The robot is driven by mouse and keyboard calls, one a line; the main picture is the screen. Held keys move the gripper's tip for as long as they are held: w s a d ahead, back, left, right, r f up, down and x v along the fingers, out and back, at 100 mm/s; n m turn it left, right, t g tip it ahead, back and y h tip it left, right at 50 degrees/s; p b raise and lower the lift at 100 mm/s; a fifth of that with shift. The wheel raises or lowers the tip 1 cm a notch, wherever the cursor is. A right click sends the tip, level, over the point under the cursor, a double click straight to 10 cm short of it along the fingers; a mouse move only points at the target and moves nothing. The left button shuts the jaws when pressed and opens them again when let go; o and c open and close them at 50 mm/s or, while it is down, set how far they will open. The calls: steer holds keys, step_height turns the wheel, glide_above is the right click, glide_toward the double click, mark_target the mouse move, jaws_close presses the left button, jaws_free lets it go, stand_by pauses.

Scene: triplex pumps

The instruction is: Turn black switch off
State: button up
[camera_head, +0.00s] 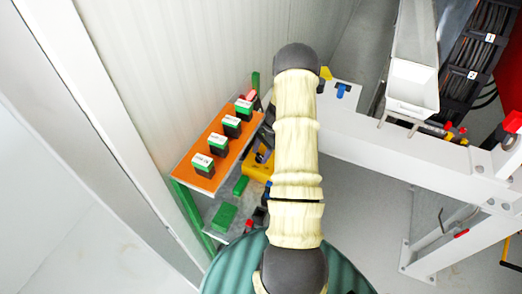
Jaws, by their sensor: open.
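My arm in its cream cover (297,150) runs up the middle of the view to a dark joint (297,58). My gripper does not show; the arm hides what is beneath it. I cannot make out a black switch. Dark parts show at the arm's left edge beside a yellow object (257,168), but I cannot tell what they are. A small blue handle (342,90) sits on a white surface right of the arm's top.
An orange-topped shelf (208,182) with several green-and-white boxes (204,163) stands left, against a ribbed wall (170,70). A white steel frame (400,158) with a white bin (412,85) lies right. Black cables (485,50) hang at upper right. Grey floor (365,215) is open between.

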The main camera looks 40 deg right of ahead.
steer(key=c, duration=0.7)
steer(key=shift+f+m+b, duration=0.1)
steer(key=shift+m+b, duration=0.25)
steer(key=shift+m, duration=0.05)
steer(key=m+t+b, duration=0.1)
steer(key=m, duration=0.1)
steer(key=m+t+b, duration=0.1)
steer(key=m+b, duration=0.1)
steer(key=m, duration=0.1)
steer(key=shift+s+h, duration=0.15)
steer(key=shift+h, duration=0.25)
steer(key=m+t+h+b, duration=0.1)
steer(key=m+b, duration=0.1)
steer(key=m, duration=0.1)
steer(key=shift+s+a+m, duration=0.1)
steer(key=shift+m, duration=0.3)
steer(key=shift+m+t+h+b, duration=0.3)
steer(key=shift+m+t+b, duration=0.1)
steer(key=shift+m+b, duration=0.6)
steer(key=shift+m, duration=0.3)
